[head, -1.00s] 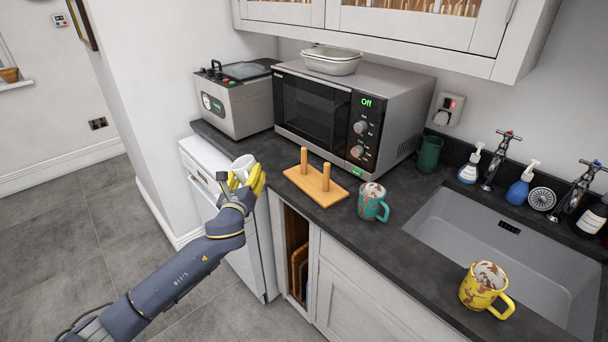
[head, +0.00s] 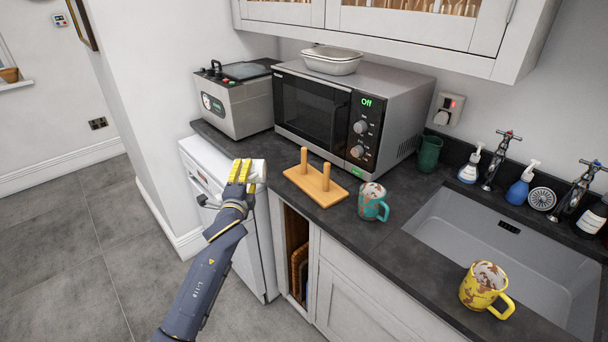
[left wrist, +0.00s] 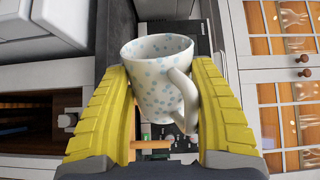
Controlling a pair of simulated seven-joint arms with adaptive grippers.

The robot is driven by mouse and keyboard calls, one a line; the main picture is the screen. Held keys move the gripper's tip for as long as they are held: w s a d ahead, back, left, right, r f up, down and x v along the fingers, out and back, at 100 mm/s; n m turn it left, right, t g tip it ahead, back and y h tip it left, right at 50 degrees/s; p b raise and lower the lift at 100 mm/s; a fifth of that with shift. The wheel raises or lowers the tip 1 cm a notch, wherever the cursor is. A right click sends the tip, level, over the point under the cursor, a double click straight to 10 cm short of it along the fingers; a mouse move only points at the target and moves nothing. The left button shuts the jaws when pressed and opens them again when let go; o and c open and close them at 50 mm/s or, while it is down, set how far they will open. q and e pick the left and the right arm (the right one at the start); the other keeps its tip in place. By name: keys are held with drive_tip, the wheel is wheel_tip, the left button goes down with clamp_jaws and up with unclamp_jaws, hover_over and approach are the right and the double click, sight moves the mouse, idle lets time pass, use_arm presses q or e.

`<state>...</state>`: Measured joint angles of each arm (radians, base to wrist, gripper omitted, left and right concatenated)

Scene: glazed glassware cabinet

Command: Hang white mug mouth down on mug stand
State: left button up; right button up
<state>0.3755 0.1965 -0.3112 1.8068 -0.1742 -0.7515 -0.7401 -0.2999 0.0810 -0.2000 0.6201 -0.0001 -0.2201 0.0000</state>
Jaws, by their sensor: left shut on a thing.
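The white mug with pale blue spots (left wrist: 155,80) is between the yellow fingers of my left gripper (left wrist: 160,100), which is shut on it. In the left wrist view its open mouth shows at the top and its handle faces the camera. In the head view the mug (head: 259,168) is mostly hidden behind my left gripper (head: 243,171), near the counter's front edge. The wooden mug stand (head: 316,187), a flat base with two upright pegs, stands empty on the counter to the right of the gripper. My right gripper is not in view.
A teal mug (head: 373,203) stands right of the stand, and a yellow mug (head: 484,288) near the sink (head: 450,225). The microwave (head: 350,113) is behind the stand. A dark green cup (head: 428,154) stands by the wall. A grey appliance (head: 236,100) is at the back left.

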use_arm(q)
drive_tip(key=n, duration=1.2)
drive_tip(key=shift+n, duration=0.4)
drive_tip(key=shift+c, duration=0.2)
drive_tip(key=n, duration=0.4)
drive_tip(key=shift+n, duration=0.4)
drive_tip(key=shift+r, duration=0.15)
